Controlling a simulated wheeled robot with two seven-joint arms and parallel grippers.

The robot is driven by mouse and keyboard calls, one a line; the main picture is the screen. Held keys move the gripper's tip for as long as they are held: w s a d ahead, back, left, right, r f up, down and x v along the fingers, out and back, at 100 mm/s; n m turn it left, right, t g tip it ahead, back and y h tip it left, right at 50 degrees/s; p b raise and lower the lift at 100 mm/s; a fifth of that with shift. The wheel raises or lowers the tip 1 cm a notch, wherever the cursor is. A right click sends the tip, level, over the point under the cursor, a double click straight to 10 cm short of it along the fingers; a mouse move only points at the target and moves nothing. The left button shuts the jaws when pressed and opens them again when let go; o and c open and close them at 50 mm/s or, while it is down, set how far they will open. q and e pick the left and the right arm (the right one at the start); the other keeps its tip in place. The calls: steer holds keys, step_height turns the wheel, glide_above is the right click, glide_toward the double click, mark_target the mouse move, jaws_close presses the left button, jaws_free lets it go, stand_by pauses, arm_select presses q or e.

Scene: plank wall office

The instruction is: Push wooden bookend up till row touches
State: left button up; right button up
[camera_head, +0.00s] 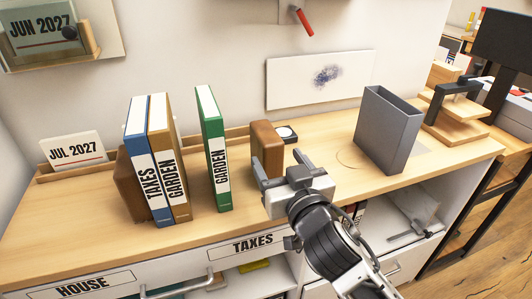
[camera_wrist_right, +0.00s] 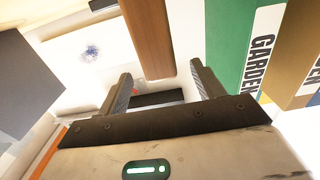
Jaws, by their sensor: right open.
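A brown wooden bookend (camera_head: 267,148) stands on the wooden counter (camera_head: 75,215), right of a green GARDEN binder (camera_head: 214,150) with a clear gap between them. A blue TAXES binder (camera_head: 140,150) and a tan GARDEN binder (camera_head: 165,150) stand side by side, apart from the green one. A second brown block (camera_head: 130,190) stands at their left, partly hidden. My right gripper (camera_head: 281,166) is open in front of the right bookend. In the right wrist view the bookend (camera_wrist_right: 147,40) shows beyond and between the open fingers (camera_wrist_right: 160,88); contact cannot be told. My left gripper is not in view.
A grey open box (camera_head: 388,130) stands right of my right arm. A small black item (camera_head: 286,134) lies behind the bookend. A JUL 2027 card (camera_head: 73,151) stands at the left rear. Bare counter lies between the binders and along the front edge.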

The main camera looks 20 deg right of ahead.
mark_target(275, 154)
steer(key=shift+w+f+p, duration=0.2)
steer(key=shift+w+p, duration=0.1)
steer(key=shift+w, duration=2.75)
steer(key=c, duration=1.3)
steer(key=shift+r, duration=0.2)
jaws_close()
